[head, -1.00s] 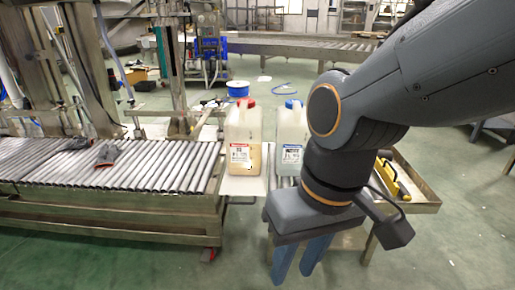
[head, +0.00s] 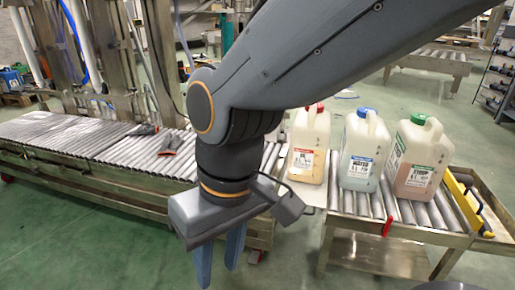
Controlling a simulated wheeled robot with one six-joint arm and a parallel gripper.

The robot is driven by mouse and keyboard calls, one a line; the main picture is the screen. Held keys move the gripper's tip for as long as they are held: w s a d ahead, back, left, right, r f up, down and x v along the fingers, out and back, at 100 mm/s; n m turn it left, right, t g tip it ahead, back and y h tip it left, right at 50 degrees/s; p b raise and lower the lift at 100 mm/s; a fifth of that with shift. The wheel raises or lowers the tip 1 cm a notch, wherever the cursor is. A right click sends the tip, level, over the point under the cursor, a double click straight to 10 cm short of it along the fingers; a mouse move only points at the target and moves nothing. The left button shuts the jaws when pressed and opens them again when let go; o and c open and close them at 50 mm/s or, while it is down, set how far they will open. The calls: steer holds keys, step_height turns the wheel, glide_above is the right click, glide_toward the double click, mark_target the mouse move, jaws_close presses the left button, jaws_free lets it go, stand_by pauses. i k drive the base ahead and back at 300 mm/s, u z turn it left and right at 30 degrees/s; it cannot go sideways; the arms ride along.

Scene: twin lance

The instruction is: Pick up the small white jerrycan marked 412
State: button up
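Three whitish jerrycans stand upright in a row on the right-hand roller conveyor. The left one (head: 307,150) has a red cap and a red-topped label, and yellowish contents. The right one (head: 417,160) has a green cap and label, and brownish contents. The label numbers are too small to read, so I cannot tell which is 412. My gripper (head: 218,266) points down, open and empty, left of the cans and nearer to me. My arm crosses above the cans without hiding them.
A pale plate bridges the conveyors by the red-capped can. A yellow-handled item (head: 465,203) lies at the right end, and a red piece (head: 388,226) is on the front edge. Green floor lies in front.

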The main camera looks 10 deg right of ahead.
mark_target(310, 135)
steer(key=u, duration=0.05)
steer(key=i, duration=1.1)
steer(key=z, duration=0.5)
